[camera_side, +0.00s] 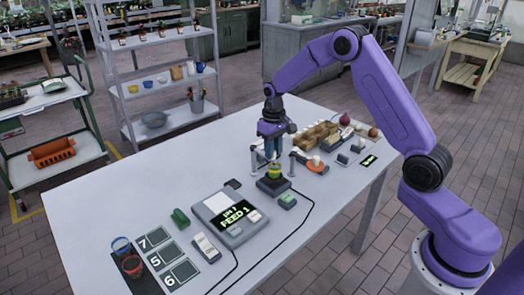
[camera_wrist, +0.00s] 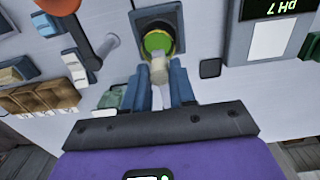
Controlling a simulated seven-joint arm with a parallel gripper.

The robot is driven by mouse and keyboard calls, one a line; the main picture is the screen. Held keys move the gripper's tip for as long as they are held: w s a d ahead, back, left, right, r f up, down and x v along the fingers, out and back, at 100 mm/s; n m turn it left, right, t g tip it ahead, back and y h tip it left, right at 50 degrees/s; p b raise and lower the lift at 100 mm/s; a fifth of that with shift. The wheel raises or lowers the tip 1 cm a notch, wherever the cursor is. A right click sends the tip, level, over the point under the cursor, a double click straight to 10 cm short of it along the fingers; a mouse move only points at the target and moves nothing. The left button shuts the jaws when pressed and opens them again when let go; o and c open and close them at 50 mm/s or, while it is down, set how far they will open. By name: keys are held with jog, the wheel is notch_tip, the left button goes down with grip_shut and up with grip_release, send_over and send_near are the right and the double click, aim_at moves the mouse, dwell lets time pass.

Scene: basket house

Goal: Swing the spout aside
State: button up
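A pale spout-like piece (camera_wrist: 160,72) shows between the two blue fingers of my gripper (camera_wrist: 161,88) in the wrist view, its end over the rim of a small pot with a green and yellow inside (camera_wrist: 156,42). The pot (camera_side: 275,170) stands on a dark square base (camera_side: 272,186) in the side view. My gripper (camera_side: 272,150) points down just above and behind the pot. The fingers stand on both sides of the pale piece; whether they press on it cannot be told. In the side view the fingers largely hide the piece.
Grey posts (camera_side: 255,160) stand close to my gripper. An orange disc (camera_side: 317,167) and a brown compartment tray (camera_side: 318,136) lie to the right. Cables cross the table.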

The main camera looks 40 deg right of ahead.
jog(key=shift+c, duration=0.5)
jog(key=shift+w+a, duration=0.2)
jog(key=shift+a, duration=0.75)
jog(key=shift+w+a, duration=0.2)
jog(key=shift+a, duration=0.75)
jog(key=shift+a, duration=0.1)
jog(key=shift+w+a, duration=0.55)
jog(key=shift+a, duration=0.2)
jog(key=shift+w+a, duration=0.55)
jog(key=shift+a, duration=0.15)
